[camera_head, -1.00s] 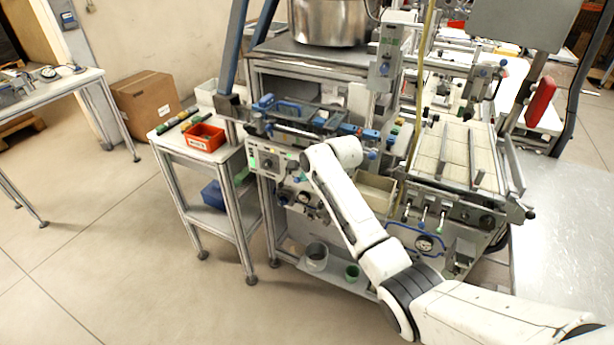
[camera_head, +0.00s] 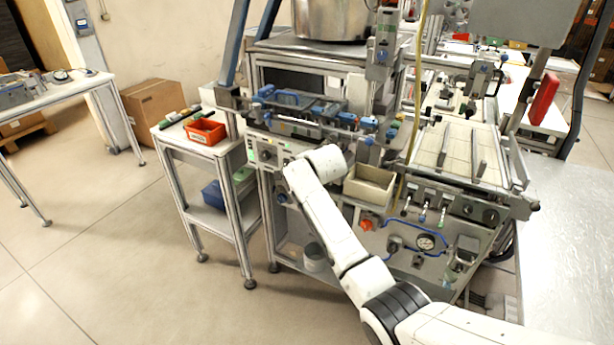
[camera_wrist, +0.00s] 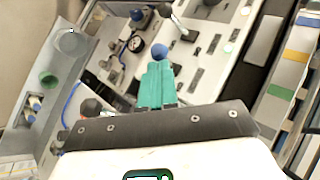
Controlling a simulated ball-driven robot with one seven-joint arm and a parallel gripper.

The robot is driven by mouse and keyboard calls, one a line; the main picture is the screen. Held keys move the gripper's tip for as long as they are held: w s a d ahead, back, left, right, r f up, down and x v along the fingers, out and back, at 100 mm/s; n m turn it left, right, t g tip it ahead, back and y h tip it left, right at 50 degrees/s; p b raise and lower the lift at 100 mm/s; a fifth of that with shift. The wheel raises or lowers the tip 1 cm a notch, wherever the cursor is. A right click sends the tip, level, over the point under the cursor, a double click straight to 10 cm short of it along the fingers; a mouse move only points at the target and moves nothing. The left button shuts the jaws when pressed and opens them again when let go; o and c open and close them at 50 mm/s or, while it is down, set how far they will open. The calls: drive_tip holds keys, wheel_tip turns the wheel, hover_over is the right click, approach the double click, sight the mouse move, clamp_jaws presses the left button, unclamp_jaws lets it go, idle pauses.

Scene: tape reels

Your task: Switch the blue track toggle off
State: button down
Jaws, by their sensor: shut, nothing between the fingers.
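In the wrist view, a blue ball knob (camera_wrist: 159,52) sits right at the tips of my gripper (camera_wrist: 158,68). The teal fingers are shut with nothing between them; I cannot tell whether they touch the knob. A second blue knob (camera_wrist: 137,15) and a lever with a dark blue tip (camera_wrist: 166,10) stand farther up the panel. In the head view, the arm hides my gripper in front of the machine's left panel (camera_head: 266,153). A blue knob (camera_head: 282,197) shows below that panel. I cannot tell which blue knob is the track toggle.
Small levers (camera_head: 422,215) line the front edge under the slatted track (camera_head: 462,150). A beige bin (camera_head: 370,187) and an orange-red knob (camera_head: 367,224) are right of my arm. A side table with a red tray (camera_head: 205,132) stands left. The floor in front is clear.

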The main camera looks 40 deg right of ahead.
drive_tip(key=shift+a+f+h+b, duration=0.1)
drive_tip(key=shift+f+h+b, duration=0.25)
drive_tip(key=shift+h+b, duration=0.15)
drive_tip(key=shift+r, duration=0.1)
drive_tip(key=shift+r+p, duration=0.6)
drive_tip(key=shift+r, duration=0.05)
